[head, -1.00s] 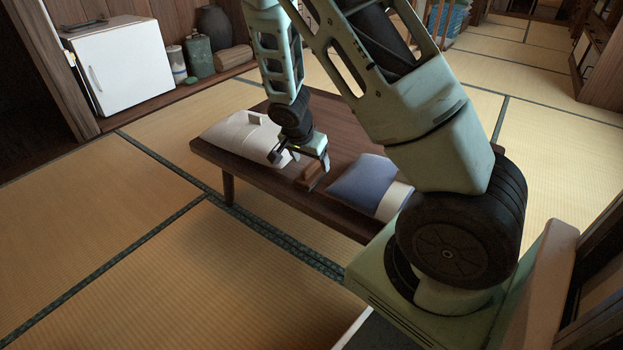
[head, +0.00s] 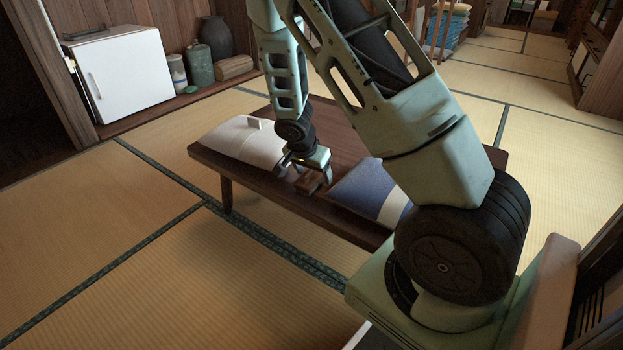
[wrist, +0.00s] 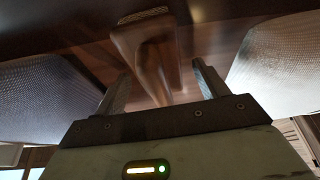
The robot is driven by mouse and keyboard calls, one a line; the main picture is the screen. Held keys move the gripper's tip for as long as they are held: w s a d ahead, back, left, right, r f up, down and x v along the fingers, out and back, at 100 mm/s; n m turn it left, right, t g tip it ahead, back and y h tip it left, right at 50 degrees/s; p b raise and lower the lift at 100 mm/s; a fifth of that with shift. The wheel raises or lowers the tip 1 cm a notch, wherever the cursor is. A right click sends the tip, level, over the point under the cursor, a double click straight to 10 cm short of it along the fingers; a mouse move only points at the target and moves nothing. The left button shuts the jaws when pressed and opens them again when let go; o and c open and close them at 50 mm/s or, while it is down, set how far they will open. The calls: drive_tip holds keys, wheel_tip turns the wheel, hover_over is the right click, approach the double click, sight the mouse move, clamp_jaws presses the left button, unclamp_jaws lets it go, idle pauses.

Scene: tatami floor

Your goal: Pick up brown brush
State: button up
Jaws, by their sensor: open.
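The brown brush (head: 312,184) lies on the dark wooden low table (head: 243,180), between a white cushion and a blue cushion. In the wrist view the brush (wrist: 146,55) shows as a brown wooden body with a pale bristle-like strip at its far end. My gripper (head: 306,174) is low over the table, right at the brush, and hides part of it in the head view. In the wrist view my gripper (wrist: 160,82) is open, with the near end of the brush between the lines of its two fingers. I cannot tell whether the fingers touch it.
The white cushion (head: 240,141) lies left of my gripper and the blue cushion (head: 360,187) right of it, both close. A small white fridge (head: 122,75) and several jars stand against the back wall. The tatami floor (head: 130,260) left of the table is clear.

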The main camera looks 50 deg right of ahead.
drive_tip(key=shift+f, duration=0.2)
drive_tip(key=c, duration=1.1)
wheel_tip(320, 180, up, 11)
drive_tip(key=p, duration=0.6)
drive_tip(key=shift+f, duration=0.2)
